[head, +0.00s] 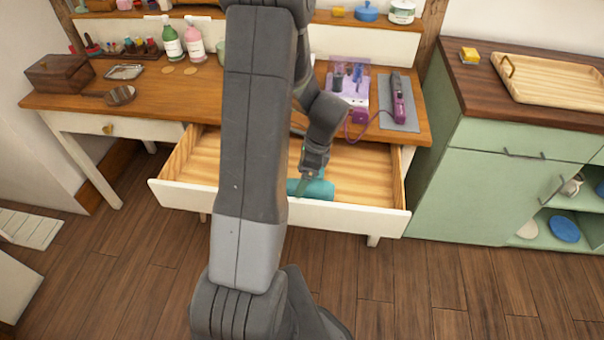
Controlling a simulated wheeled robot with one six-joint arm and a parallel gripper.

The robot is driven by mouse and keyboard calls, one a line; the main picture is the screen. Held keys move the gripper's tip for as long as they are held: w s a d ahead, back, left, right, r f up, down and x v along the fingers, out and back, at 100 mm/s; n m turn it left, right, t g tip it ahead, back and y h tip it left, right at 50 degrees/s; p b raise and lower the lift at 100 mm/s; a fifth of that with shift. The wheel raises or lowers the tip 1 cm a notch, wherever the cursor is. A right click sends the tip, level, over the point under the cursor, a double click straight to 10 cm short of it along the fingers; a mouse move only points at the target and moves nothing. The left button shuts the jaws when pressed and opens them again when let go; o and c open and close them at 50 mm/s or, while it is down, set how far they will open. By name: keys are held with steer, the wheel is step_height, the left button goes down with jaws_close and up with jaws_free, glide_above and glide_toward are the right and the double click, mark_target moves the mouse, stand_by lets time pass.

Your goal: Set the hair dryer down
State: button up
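The teal hair dryer (321,190) is in the open drawer (350,216), close to the inside of its front panel. Only its rounded teal body shows; the rest is hidden behind my arm. My gripper (307,183) points down into the drawer, right at the hair dryer, with its fingers overlapping the teal body. I cannot tell whether the fingers are closed on it, or whether the dryer rests on the drawer floor.
The wooden dressing table (205,84) holds bottles, a wooden box (60,74), a purple organizer (343,85) and a purple corded styling tool (399,102) on a grey mat. A green cabinet (490,165) stands at right. The drawer's right part is bare.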

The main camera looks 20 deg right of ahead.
steer(key=shift+s+f, duration=0.15)
steer(key=shift+f, duration=0.4)
steer(key=p+v, duration=0.1)
steer(key=v, duration=0.5)
steer(key=p+v, duration=0.1)
steer(key=v, duration=0.6)
steer(key=shift+w+r, duration=0.3)
